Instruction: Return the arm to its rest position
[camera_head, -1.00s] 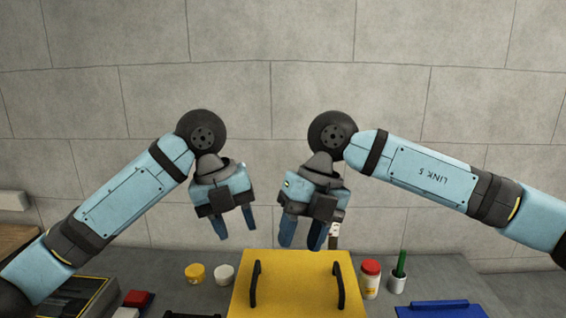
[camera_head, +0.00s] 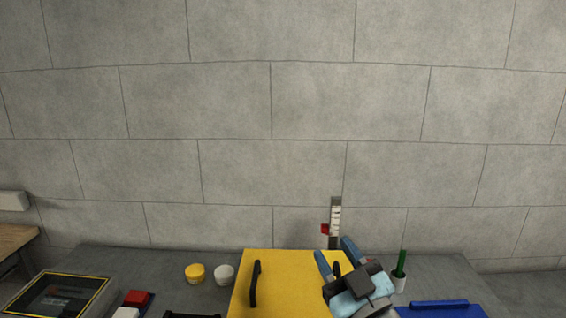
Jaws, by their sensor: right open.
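My right gripper (camera_head: 335,258) is low in the head view, over the right part of the yellow panel (camera_head: 287,285) on the bench. Its two blue fingers point up and away, spread apart, with nothing seen between them. It covers most of the panel's right black handle; the left black handle (camera_head: 255,284) is clear to see. I cannot tell how high the gripper is above the panel. My left gripper and left arm are out of the picture.
Behind the fingers stands an upright scale (camera_head: 335,215) with a red marker. A white cup (camera_head: 398,280) with a green item is close right of my gripper, beside a blue tray (camera_head: 440,306). Yellow (camera_head: 195,273) and white (camera_head: 224,274) jars stand left of the panel.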

